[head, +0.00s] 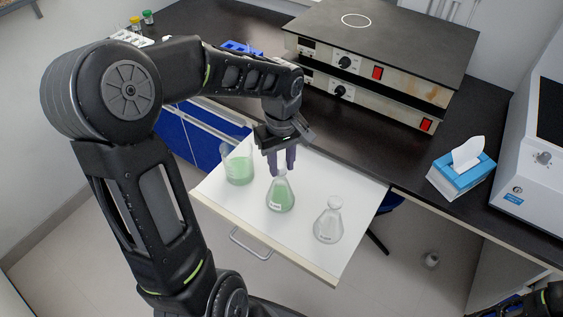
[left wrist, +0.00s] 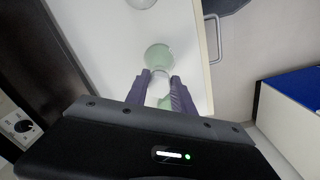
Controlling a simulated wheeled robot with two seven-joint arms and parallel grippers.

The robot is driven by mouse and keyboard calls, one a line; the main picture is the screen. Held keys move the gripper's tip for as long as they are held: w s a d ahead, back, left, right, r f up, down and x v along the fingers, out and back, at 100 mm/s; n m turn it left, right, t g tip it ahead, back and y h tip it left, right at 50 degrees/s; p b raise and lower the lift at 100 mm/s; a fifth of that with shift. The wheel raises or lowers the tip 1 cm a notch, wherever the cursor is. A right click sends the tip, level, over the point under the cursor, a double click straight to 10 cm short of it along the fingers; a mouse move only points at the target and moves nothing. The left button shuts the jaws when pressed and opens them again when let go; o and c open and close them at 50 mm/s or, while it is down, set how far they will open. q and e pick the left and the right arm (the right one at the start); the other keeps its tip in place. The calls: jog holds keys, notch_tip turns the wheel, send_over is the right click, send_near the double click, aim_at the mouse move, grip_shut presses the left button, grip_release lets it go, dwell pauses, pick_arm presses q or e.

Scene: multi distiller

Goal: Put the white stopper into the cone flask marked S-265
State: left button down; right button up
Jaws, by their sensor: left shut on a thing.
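My left gripper (head: 283,172) points down over a cone flask with green liquid (head: 281,195), its fingertips at the flask's mouth. It is shut on a small pale thing that looks like the white stopper (left wrist: 160,73), mostly hidden between the fingers. I cannot tell whether it sits in the neck or just above it. The green flask also shows beyond the fingertips in the left wrist view (left wrist: 158,55). It stands upright and has a white label, too small to read. A clear cone flask (head: 328,223) with a label stands to its right.
A beaker of green liquid (head: 239,171) stands left of the green flask. All stand on a white pulled-out board (head: 235,205) with a handle. Stacked hotplates (head: 375,62), a tissue box (head: 461,177) and a white instrument (head: 535,150) occupy the dark bench.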

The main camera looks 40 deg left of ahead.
pick_arm(q)
jog(key=c, duration=1)
grip_release()
jog(key=shift+r+b, duration=0.4)
jog(key=shift+r, duration=3.5)
